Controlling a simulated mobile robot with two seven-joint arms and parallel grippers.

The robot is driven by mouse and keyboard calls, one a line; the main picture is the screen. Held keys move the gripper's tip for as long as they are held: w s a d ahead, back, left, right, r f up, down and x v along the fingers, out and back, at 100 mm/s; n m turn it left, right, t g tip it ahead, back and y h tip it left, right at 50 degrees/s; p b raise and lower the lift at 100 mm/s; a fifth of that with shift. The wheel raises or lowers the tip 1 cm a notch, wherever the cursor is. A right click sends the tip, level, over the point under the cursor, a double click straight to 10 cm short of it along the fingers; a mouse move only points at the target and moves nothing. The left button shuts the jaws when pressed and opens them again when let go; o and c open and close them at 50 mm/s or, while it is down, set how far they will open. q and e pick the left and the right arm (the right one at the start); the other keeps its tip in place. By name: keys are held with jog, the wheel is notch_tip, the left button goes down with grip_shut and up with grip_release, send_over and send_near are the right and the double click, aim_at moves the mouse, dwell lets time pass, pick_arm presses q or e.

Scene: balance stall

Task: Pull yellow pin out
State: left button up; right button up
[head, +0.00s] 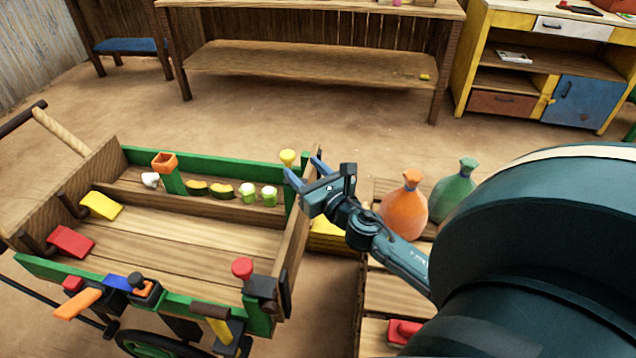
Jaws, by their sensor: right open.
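A yellow round-headed pin (288,156) stands at the far right corner of the wooden cart (180,249), at the green back rail. My right gripper (305,170) is at the cart's right end panel, close to the yellow pin and a little right of it in the picture. Its two blue fingers are spread apart with nothing seen between them. The pin's head shows clear of the fingers; its lower part is hard to make out. My left gripper is not in view.
A red-headed pin (243,268) is at the cart's near right corner. Small round and yellow items lie in the cart's back compartment. An orange sack (404,205) and a green sack (457,189) stand right of the gripper. My dark arm covers the lower right.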

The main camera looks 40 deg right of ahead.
jog(key=shift+s+a+b, duration=0.2)
jog(key=shift+s+b, duration=0.1)
jog(key=shift+s, duration=2.3)
